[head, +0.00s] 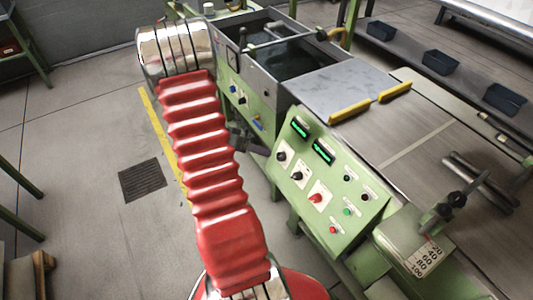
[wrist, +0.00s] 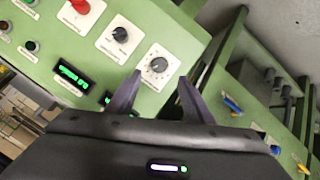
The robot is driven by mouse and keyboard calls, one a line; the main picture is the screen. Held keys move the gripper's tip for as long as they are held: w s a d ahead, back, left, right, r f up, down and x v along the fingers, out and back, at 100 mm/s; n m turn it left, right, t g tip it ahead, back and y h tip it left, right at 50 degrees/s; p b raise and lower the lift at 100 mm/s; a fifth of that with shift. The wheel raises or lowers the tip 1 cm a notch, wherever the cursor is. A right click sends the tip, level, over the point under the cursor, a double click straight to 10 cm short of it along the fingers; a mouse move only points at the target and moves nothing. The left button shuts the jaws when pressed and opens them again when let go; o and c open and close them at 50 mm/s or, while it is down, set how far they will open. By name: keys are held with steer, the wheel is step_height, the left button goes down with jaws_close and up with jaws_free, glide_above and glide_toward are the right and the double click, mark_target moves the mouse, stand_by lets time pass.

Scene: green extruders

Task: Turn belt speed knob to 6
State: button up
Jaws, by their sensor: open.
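The green control panel (head: 334,190) carries two dark knobs on white dial plates. The upper-left knob (head: 282,156) shows in the wrist view (wrist: 158,65) just beyond my fingertips, roughly in line with the gap between them. The second knob (head: 297,175) is beside it, also in the wrist view (wrist: 119,34). Labels and dial numbers are too small to read, so I cannot tell which is belt speed. My gripper (wrist: 160,77) is open and empty, with its fingers pointing at the panel. In the head view it is partly hidden behind my red arm.
A red switch (head: 317,197) sits on the panel near the knobs. Two green-lit displays (head: 322,152) and several small buttons are also there. A grey water tank (head: 285,60) stands behind. The machine's flat table (head: 430,130) is at right. Open floor lies left.

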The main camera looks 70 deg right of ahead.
steer(key=v, duration=0.3)
steer(key=shift+w+a+r, duration=0.2)
steer(key=shift+a+r, duration=0.05)
stand_by(0.6)
steer(key=s+a+n+y, duration=0.1)
steer(key=a+n+y, duration=0.1)
steer(key=a+n, duration=0.45)
steer(key=w+a+r+n+t+y, duration=0.1)
steer(key=w+a+r+n+t, duration=0.35)
steer(key=a, duration=0.55)
steer(key=w+a+r+n+t+y, duration=0.1)
steer(key=w+a+r+n+t, duration=0.1)
steer(key=w+a+r+n, duration=0.45)
steer(key=a+r+n+t, duration=0.1)
steer(key=a+r+t, duration=0.1)
steer(key=a+r, duration=0.3)
steer(key=a+r+n+t+y, duration=0.1)
steer(key=a+r, duration=0.4)
steer(key=a, duration=0.6)
steer(key=a+r+n+t+y, duration=0.1)
steer(key=a+r+t, duration=0.3)
steer(key=a, duration=0.5)
steer(key=shift+s+r+n, duration=0.25)
steer(key=shift+r+n, duration=0.1)
steer(key=shift+r, duration=0.15)
